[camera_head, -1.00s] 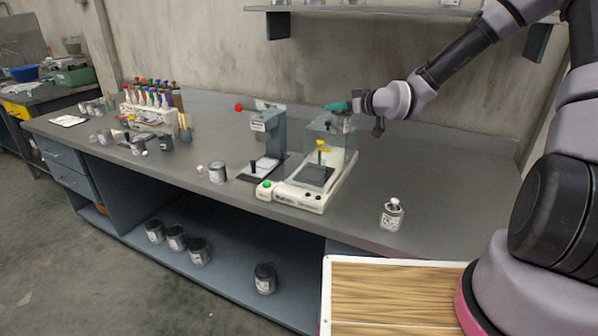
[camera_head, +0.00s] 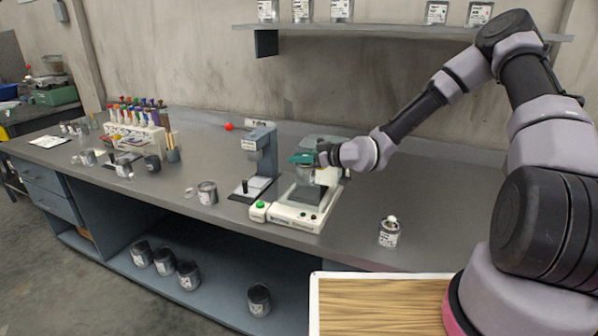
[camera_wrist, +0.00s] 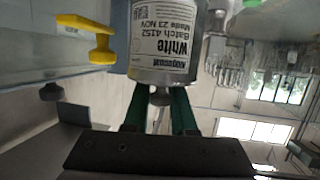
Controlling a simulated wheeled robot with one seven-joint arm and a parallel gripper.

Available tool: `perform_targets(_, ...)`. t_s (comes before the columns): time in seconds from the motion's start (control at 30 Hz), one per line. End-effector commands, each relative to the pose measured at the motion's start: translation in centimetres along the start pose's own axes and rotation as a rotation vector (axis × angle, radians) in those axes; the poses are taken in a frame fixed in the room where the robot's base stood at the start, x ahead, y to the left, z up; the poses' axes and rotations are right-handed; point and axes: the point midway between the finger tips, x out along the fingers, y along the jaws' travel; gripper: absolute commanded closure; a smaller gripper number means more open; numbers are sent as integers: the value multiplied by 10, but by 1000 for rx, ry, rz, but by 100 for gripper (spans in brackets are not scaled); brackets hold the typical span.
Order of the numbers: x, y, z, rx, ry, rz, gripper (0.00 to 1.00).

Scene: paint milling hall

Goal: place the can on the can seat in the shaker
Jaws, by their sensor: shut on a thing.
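A can with a white label reading "White" (camera_wrist: 165,40) is held between my gripper's green fingers; it appears upside down in the wrist view. In the head view my gripper (camera_head: 302,159) is shut on the can (camera_head: 305,175), above the base of the white shaker (camera_head: 288,217). The shaker has a green button and a clear cover. Its dark seat plate (camera_head: 306,196) shows below the can, and I see a gap between them. A yellow clamp knob (camera_wrist: 88,32) is beside the can in the wrist view; my gripper or the can hides it in the head view.
A grey press-like stand (camera_head: 264,155) stands close left of the shaker. A small can (camera_head: 389,232) is on the bench at right, another can (camera_head: 207,193) at left. A wall shelf (camera_head: 390,30) with cans hangs above.

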Motion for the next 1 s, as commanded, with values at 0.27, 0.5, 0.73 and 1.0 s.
perform_targets(0.27, 8, 0, 27, 3, 0, 1, 100)
perform_targets(0.5, 13, 0, 41, -1, 1, 1, 100)
perform_targets(0.73, 13, 0, 44, 0, 0, 1, 100)
perform_targets(1.0, 13, 0, 44, 0, 0, 1, 46)
